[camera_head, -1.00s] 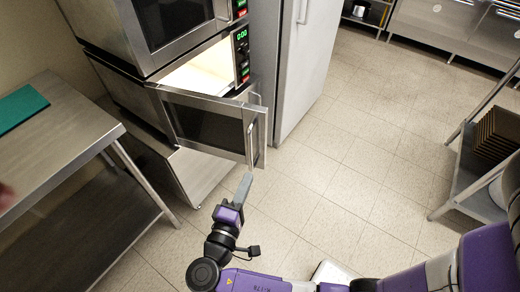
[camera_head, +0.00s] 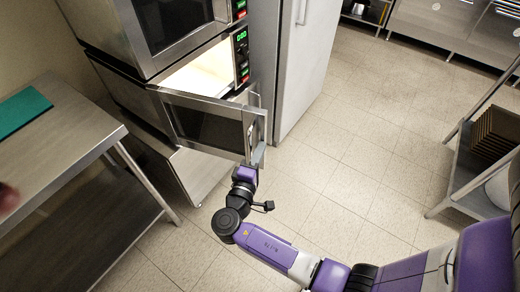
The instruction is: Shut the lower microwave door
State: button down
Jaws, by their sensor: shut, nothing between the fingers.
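The lower microwave (camera_head: 200,68) has its door (camera_head: 206,125) standing partly open, with the lit inside showing above the door's top edge. The door has a dark window, a steel frame and an upright bar handle (camera_head: 251,135) near its free right edge. My gripper (camera_head: 258,156) is shut and empty, with its fingers at the lower right corner of the door, close to the handle. I cannot tell whether the fingers touch the door. The fingers partly cover that corner.
The upper microwave (camera_head: 172,22) sits above with its door shut. A tall pale cabinet (camera_head: 305,70) stands to the right. A steel table (camera_head: 55,140) with a green mat (camera_head: 20,110) is on the left. A rack (camera_head: 465,180) stands at right. The tiled floor (camera_head: 340,150) between is clear.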

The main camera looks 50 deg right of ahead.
jog(key=shift+d, duration=0.1)
jog(key=w+d+n+t+y+b, duration=0.2)
jog(key=w+d+t+b, duration=0.15)
jog(key=w+d, duration=0.45)
jog(key=w+d+n+t+y+b, duration=0.15)
jog(key=w+d+b, duration=0.25)
jog(key=d, duration=0.9)
jog(key=w+d+n+t+y+b, duration=0.2)
jog(key=w+d+b, duration=0.2)
jog(key=w, duration=0.5)
jog(key=w+d+n+t+y+b, duration=0.3)
jog(key=w+d+b, duration=0.1)
jog(key=w, duration=0.5)
jog(key=shift+w+d+b, duration=0.15)
jog(key=shift+d+b, duration=0.15)
jog(key=shift+n+y, duration=0.25)
